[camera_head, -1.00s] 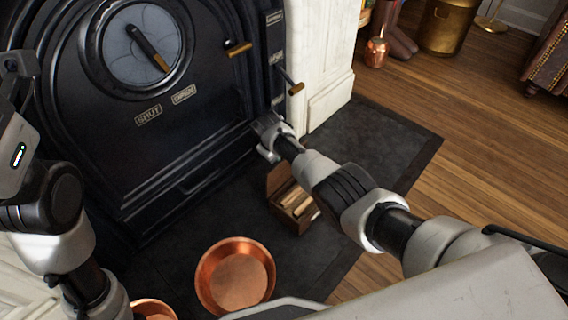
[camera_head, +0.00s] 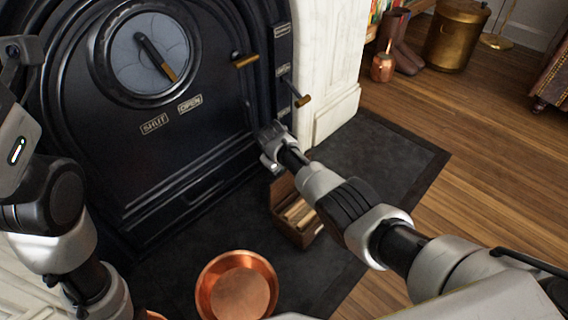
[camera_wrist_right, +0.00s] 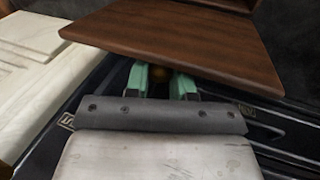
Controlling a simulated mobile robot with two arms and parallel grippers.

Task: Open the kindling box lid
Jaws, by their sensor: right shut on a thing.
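The kindling box (camera_head: 301,220) is a small brown wooden box on the dark hearth slab, with split sticks inside. Its lid (camera_head: 282,189) stands raised on the side towards the stove, so the box is open at the top. In the right wrist view the lid (camera_wrist_right: 170,38) is a dark brown board across the top. My right gripper (camera_wrist_right: 163,84) has its green fingers at the lid's edge, closed around a small brass knob (camera_wrist_right: 183,84) that is partly hidden. In the head view the right hand is beside the raised lid. My left gripper's fingers are not visible.
The black stove front (camera_head: 190,130) with brass-tipped handles (camera_head: 302,101) stands just behind the box. A copper pan (camera_head: 238,287) lies on the hearth in front. White marble (camera_head: 333,80) rises at the right. The hearth right of the box is clear.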

